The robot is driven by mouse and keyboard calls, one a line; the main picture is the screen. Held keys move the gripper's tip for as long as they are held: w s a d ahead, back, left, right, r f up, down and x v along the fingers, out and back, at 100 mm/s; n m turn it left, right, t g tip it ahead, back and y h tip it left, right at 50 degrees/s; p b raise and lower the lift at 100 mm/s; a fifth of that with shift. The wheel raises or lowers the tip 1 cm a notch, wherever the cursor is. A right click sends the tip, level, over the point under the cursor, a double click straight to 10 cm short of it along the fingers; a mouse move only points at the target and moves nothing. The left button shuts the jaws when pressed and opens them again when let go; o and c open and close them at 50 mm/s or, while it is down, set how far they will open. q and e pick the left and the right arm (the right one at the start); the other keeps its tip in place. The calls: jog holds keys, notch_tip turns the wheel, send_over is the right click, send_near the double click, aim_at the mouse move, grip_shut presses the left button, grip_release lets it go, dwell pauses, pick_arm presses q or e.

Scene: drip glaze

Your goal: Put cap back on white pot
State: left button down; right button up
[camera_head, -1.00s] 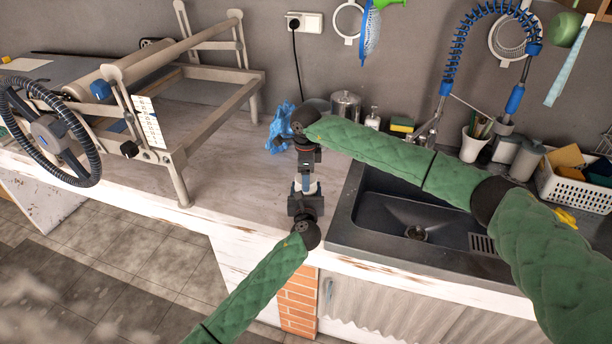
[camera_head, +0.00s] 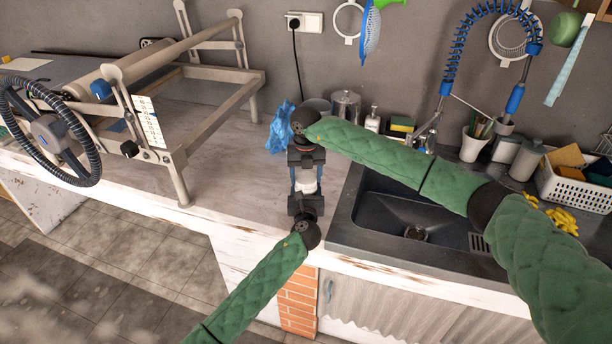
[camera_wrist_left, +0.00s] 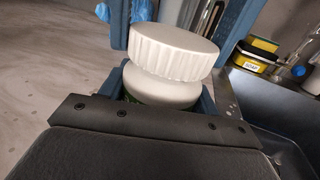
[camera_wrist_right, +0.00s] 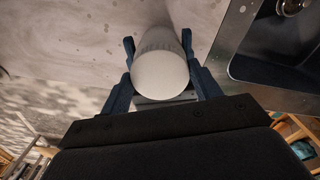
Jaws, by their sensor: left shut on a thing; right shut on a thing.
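The white pot (camera_wrist_left: 160,90) stands between the fingers of my left gripper (camera_wrist_left: 160,97), which is shut on it. A white cap with a ribbed edge (camera_wrist_left: 172,52) is just above the pot, looking tilted against it in the left wrist view. I cannot tell whether the cap is seated. My right gripper (camera_head: 306,178) comes from above and is shut on the cap, whose round top (camera_wrist_right: 160,75) shows between its fingers in the right wrist view. In the head view the left gripper (camera_head: 306,192) is below the right one, and the pot is mostly hidden.
A crumpled blue cloth (camera_head: 281,130) lies behind the grippers. The dark sink (camera_head: 385,190) is to the right, with yellow gloves (camera_head: 562,220) beyond it. A slab roller (camera_head: 165,90) stands at the left. The worktop (camera_head: 235,185) between is clear.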

pick_arm(q)
jog(key=shift+s, duration=0.1)
pick_arm(e)
jog(key=m, duration=0.2)
jog(key=shift+w+m, duration=0.1)
jog(key=shift+m, duration=0.3)
jog(key=o, duration=1.2)
notch_tip(320, 180, up, 12)
pick_arm(q)
jog(key=shift+c, duration=1.4)
grip_release()
